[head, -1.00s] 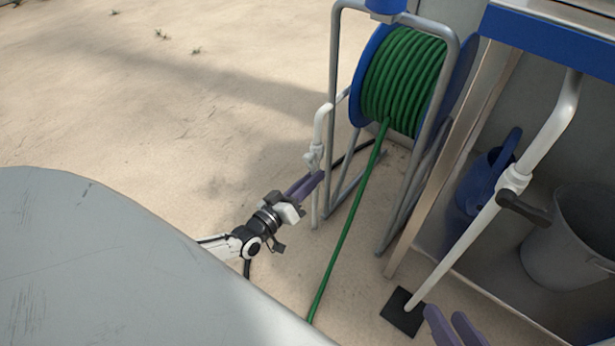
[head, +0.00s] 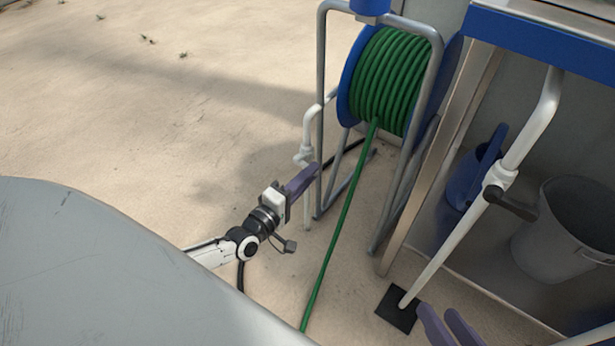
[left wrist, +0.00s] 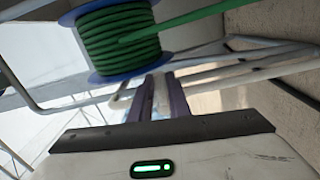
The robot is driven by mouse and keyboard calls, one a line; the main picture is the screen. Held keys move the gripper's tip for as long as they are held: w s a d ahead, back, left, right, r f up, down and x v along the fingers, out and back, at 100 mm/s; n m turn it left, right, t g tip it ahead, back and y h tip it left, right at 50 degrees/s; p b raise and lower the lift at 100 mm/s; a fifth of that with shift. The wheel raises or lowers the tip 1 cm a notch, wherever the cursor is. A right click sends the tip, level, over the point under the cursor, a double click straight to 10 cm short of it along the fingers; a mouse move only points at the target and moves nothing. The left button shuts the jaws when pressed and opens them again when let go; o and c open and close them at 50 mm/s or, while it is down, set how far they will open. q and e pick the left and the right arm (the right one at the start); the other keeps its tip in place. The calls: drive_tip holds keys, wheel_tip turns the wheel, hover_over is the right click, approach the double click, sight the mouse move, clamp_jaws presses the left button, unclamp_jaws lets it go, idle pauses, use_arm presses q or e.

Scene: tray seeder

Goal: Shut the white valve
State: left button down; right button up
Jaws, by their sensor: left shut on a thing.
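A thin white standpipe with a white valve (head: 303,155) stands left of the hose reel. My left gripper (head: 312,172) reaches it from the lower left, with its purple fingers at the valve. In the left wrist view the two fingers (left wrist: 159,92) are close together with a white part between them. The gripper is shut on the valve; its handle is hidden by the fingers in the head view. Two purple fingertips of my right gripper (head: 441,312) show at the bottom edge, apart and with nothing seen between them.
A reel of green hose (head: 392,72) stands in a grey tube frame just behind the valve. Its hose runs down in front. Another white pipe (head: 455,238) with a black lever (head: 510,203) stands at right, before a blue can (head: 470,185) and grey bucket (head: 565,230). Open sandy ground lies left.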

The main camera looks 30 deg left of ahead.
use_arm(q)
drive_tip(key=shift+r+n, duration=0.25)
drive_tip(key=shift+n, duration=0.25)
drive_tip(key=shift+r, duration=0.1)
drive_tip(key=c, duration=1.7)
unclamp_jaws()
drive_tip(key=shift+o, duration=0.2)
